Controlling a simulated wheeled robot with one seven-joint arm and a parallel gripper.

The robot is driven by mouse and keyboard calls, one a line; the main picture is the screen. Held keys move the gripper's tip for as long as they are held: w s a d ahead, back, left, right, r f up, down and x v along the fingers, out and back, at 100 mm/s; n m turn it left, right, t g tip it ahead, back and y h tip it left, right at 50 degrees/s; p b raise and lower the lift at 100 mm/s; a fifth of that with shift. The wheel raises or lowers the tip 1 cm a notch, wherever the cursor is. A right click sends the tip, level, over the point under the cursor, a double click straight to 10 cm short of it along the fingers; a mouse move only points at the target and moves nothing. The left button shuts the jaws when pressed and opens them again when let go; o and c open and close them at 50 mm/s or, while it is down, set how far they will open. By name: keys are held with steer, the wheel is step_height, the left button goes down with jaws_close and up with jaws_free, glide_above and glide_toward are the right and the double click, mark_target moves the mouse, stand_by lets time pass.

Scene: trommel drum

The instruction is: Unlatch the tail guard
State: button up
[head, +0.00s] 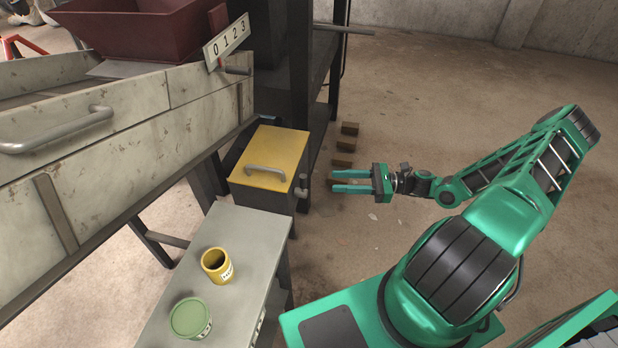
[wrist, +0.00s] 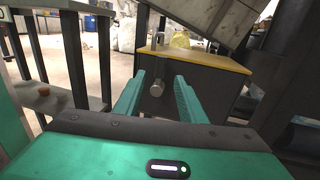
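A dark box with a yellow lid (head: 272,160), which looks to be the tail guard, stands at the end of the trommel. The lid lies flat and has a grey bar handle (head: 267,171). A small grey latch (head: 302,186) with a rounded end sticks out of the box's right side. The wrist view shows the yellow lid (wrist: 205,60) and the latch (wrist: 158,80) hanging below its edge. My gripper (head: 332,181) is open and empty, its fingers pointing at the latch with a short gap. In the wrist view the latch appears between the two fingertips (wrist: 157,88).
A grey bench (head: 240,240) in front of the box carries a yellow tin (head: 217,265) and a green tin (head: 190,318). The pale trommel side (head: 100,140) and dark frame posts (head: 300,70) flank the box. Small brown blocks (head: 346,144) lie on the floor.

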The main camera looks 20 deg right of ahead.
mark_target(301, 185)
steer(key=x, duration=0.9)
steer(key=shift+w+a, duration=0.15)
steer(key=shift+w, duration=0.2)
